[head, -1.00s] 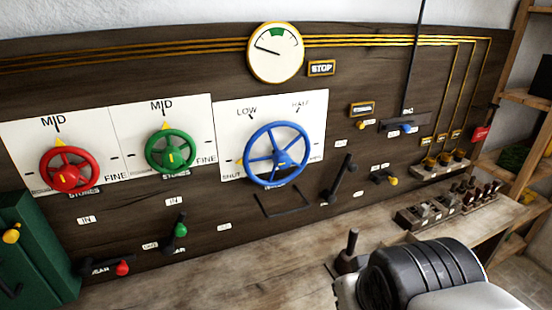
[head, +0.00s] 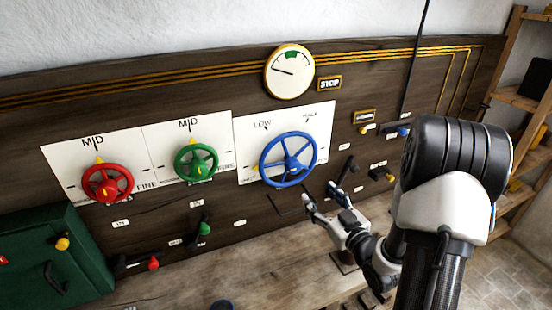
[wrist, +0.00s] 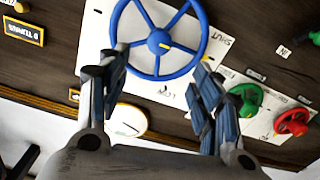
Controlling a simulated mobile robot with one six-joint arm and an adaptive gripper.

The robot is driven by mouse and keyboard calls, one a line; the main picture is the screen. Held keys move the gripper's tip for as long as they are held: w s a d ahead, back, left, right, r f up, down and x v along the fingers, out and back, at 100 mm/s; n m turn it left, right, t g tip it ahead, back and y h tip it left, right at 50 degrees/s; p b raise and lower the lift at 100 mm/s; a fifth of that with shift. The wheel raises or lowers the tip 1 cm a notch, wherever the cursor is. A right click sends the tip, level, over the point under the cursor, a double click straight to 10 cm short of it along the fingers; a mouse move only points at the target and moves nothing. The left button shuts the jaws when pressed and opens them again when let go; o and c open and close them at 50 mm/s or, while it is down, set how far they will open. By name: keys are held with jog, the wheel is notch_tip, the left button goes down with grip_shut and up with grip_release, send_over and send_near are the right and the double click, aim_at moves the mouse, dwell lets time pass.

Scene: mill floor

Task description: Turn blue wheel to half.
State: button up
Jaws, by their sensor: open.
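The blue wheel (head: 290,162) is a spoked handwheel on a white plate (head: 243,125) on the dark wooden panel. In the head view LOW stands above its left side and HALF above its right. In the wrist view the blue wheel (wrist: 160,40) carries a yellow hub mark that points towards the word SHUT. My gripper (head: 322,196) is open and empty, below and right of the wheel in the head view. In the wrist view my gripper's fingers (wrist: 160,64) stand apart, overlapping the wheel's lower rim; I cannot tell whether they touch it.
A green wheel (head: 196,162) and a red wheel (head: 108,184) are to the left. A black lever (head: 346,170) and a dark bracket (head: 284,206) lie near my gripper. The round gauge (head: 290,72) hangs above. A wooden bench (head: 270,258) runs below.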

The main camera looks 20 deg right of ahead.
aim_at(296, 169)
jog(key=w, duration=1.1)
jog(key=w+a, duration=0.1)
jog(key=w, duration=0.5)
jog(key=shift+w, duration=0.1)
jog(key=c, duration=1.1)
